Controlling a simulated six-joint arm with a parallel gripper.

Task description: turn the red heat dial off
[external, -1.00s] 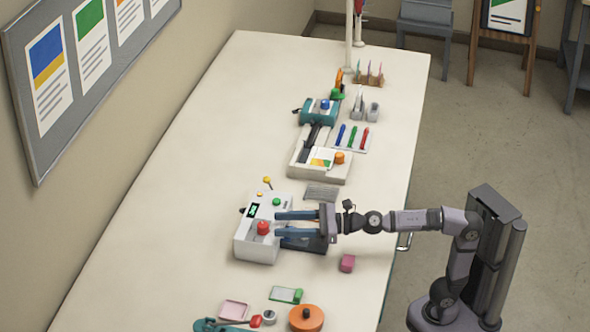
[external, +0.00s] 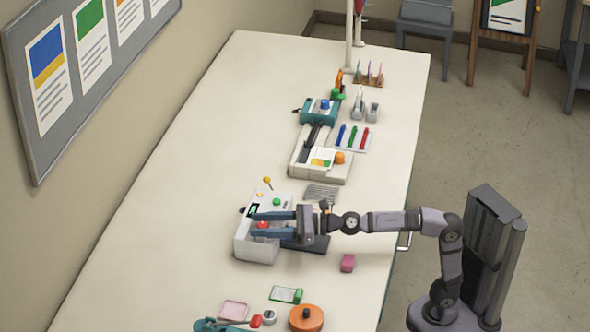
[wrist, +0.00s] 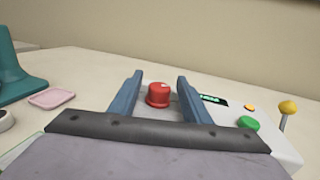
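The red heat dial (external: 263,226) sits on the white laminator (external: 257,248). In the wrist view the red dial (wrist: 158,95) stands between the two blue fingers of my gripper (wrist: 159,92), with a gap on each side. In the external view my gripper (external: 256,224) reaches over the laminator from the right, its fingers on either side of the dial and partly covering it. The gripper is open. A pale mark shows on the dial's top; its exact setting is hard to read.
The laminator also carries a small lit display (wrist: 213,99), a green button (wrist: 248,123), an orange button (wrist: 249,107) and a yellow-knobbed lever (wrist: 287,108). The table's left side is clear.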

